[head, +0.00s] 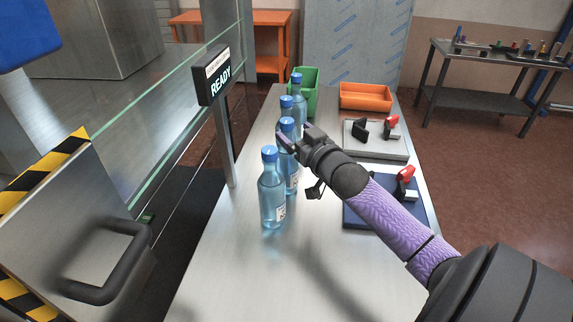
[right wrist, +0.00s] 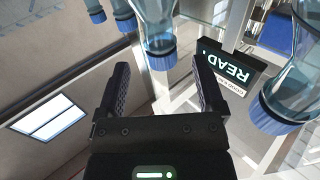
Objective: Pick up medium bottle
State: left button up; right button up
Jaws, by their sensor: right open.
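Several clear blue bottles with blue caps stand upright in a row on the metal table. The nearest bottle (head: 271,198) shows whole; the second bottle (head: 291,180) is partly behind my right gripper (head: 291,140). Two more bottles, a third (head: 285,112) and a farthest one (head: 298,92), stand behind. I cannot tell which is the medium bottle. My right gripper is open at the second bottle's upper part. In the right wrist view, a bottle's cap (right wrist: 160,54) lies between the open fingers (right wrist: 163,80), with no clear contact. The nearest bottle (right wrist: 292,85) is at the right there. My left gripper is not in view.
A READY sign (head: 217,76) on a post and a glass panel stand left of the row. Right of it are a grey fixture board (head: 375,150), a blue fixture board (head: 350,216), and an orange bin (head: 366,97). A green bin (head: 309,76) stands behind. The near table is clear.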

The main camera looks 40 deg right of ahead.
jog(key=w, duration=0.1)
jog(key=w+b, duration=0.1)
jog(key=w, duration=0.1)
jog(key=w+d+b, duration=0.1)
jog(key=w, duration=0.1)
jog(key=shift+w, duration=0.4)
grip_shut()
jog(key=shift+r, duration=0.1)
dwell(0.9)
